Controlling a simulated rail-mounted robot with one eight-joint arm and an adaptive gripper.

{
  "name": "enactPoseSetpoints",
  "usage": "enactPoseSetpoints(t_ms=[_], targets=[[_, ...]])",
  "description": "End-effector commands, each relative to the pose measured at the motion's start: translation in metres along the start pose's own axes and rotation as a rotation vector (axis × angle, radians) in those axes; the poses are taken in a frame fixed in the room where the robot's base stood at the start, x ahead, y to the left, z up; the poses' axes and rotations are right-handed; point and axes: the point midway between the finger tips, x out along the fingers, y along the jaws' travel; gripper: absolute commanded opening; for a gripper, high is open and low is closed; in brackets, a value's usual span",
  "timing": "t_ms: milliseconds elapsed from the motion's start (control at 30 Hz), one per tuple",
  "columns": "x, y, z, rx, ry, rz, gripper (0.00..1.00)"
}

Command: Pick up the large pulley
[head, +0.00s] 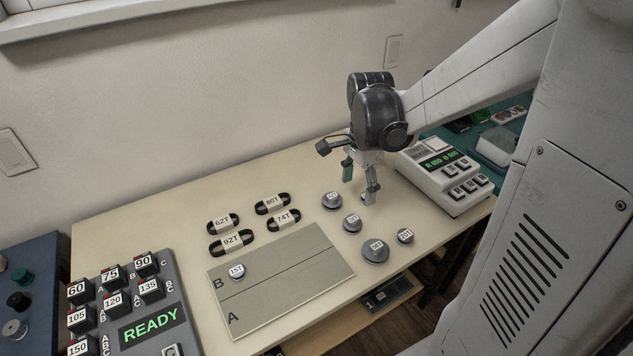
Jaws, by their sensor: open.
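Several grey round pulleys lie flat on the cream table (150,235). The largest-looking one (375,252) is at the front of the group; its label is too small to read surely. Smaller pulleys (332,201), (352,223) and (405,237) lie around it. My gripper (359,191) points down behind the group, its two fingers apart with nothing seen between them. It is up and to the left of the largest pulley, not touching it. Something grey beside the right fingertip is partly hidden by that finger.
A grey-green board (300,262) marked A and B carries a small 15T pulley (237,272). Black belts (232,243) with white labels lie behind it. A keypad reading READY (150,325) is front left; a white display device (445,178) is right of my gripper.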

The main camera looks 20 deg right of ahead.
Motion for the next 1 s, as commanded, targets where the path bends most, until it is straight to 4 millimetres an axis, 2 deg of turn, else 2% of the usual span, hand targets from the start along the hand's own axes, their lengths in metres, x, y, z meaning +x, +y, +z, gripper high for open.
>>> enactPoseSetpoints(t_ms=[300, 400, 667, 1000], targets=[[0.057, 0.000, 0.000, -0.002, 0.000, -0.001, 0.61], [0.070, 0.000, 0.000, -0.002, 0.000, -0.001, 0.61], [0.085, -0.001, 0.001, -0.003, 0.000, -0.001, 0.61], [0.128, -0.003, 0.002, -0.003, 0.001, -0.001, 0.61]])
